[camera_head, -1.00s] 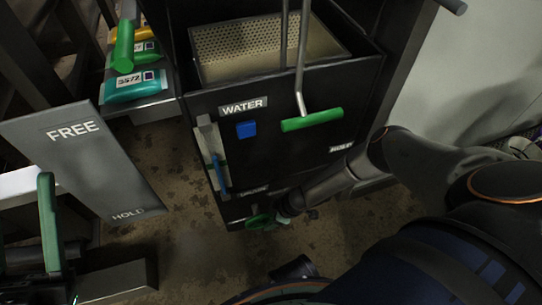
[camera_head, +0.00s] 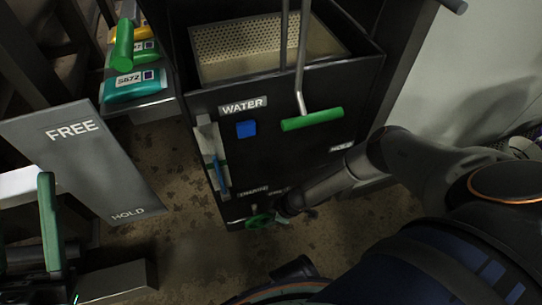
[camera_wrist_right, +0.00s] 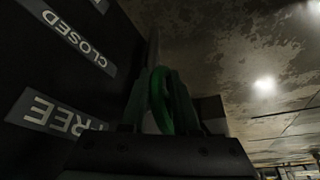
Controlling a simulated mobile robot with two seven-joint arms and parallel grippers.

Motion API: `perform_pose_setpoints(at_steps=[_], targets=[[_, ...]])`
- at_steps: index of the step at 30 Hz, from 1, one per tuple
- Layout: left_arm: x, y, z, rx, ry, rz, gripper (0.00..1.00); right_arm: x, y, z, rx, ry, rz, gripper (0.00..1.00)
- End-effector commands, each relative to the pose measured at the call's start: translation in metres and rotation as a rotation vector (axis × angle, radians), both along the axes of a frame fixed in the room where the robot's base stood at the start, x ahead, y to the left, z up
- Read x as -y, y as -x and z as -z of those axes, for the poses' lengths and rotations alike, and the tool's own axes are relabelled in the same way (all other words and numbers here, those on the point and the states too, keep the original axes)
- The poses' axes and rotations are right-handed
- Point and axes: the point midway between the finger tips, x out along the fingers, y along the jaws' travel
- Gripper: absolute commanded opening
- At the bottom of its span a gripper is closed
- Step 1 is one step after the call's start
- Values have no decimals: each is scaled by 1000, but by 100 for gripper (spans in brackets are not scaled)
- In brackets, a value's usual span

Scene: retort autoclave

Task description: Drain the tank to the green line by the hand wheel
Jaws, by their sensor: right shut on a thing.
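The dark tank (camera_head: 300,165) with a WATER label stands in the middle of the head view. A pale upright gauge (camera_head: 206,140) on its front left has a blue column (camera_head: 218,176) in its lower part. A green band crosses near the top of the blue; their exact gap is too small to tell. The green hand wheel (camera_head: 260,220) is low on the tank's front. My right gripper (camera_head: 281,216) is shut on the wheel's rim. In the right wrist view the green rim (camera_wrist_right: 160,100) stands between the fingers (camera_wrist_right: 158,105).
A blue button (camera_head: 246,129) and a green bar handle (camera_head: 312,119) are above the wheel on the tank. A perforated basket (camera_head: 260,50) sits in its top. A grey FREE/HOLD plate (camera_head: 85,160) and green-teal pouches (camera_head: 133,86) are left. Bare floor lies between plate and tank.

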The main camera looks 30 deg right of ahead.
Motion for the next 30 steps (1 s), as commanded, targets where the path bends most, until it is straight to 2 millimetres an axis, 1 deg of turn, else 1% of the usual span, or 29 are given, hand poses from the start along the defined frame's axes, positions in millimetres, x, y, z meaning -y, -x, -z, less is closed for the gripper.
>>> perform_pose_setpoints(at_steps=[8,14,24,30], targets=[[0,0,-2,0,1,1,50,0,0,-1,-3,13,1,0],[0,1,-11,1,3,5,50,0,0,-5,-21,80,3,0],[-4,2,-35,6,16,14,50,-3,2,-13,-80,311,4,0],[-4,2,-39,12,13,11,50,-4,1,-16,-111,447,1,0]])
